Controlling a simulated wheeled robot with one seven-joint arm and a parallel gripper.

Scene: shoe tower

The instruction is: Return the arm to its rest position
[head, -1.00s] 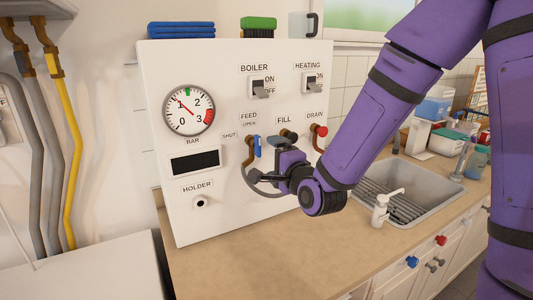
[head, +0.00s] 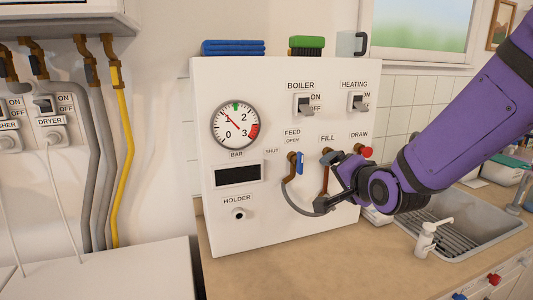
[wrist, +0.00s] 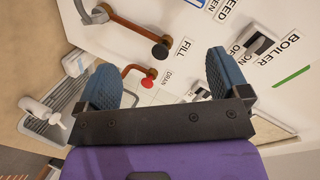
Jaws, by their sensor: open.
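My gripper (head: 328,183) is in front of the lower right part of the white boiler panel (head: 225,85), near the FILL pipe. In the wrist view its two blue-padded fingers (wrist: 164,82) stand wide apart with nothing between them. My purple forearm reaches in from the right of the head view and covers part of the counter and sink. The FILL valve with its dark knob (wrist: 160,52) and the red DRAIN knob (wrist: 148,82) show beyond the fingers. I cannot tell how close the fingers are to the FILL pipe.
The blue FEED handle (head: 297,163) is left of my gripper, and a grey hose (head: 295,205) curves below it. The counter (head: 300,265) in front of the panel is clear.

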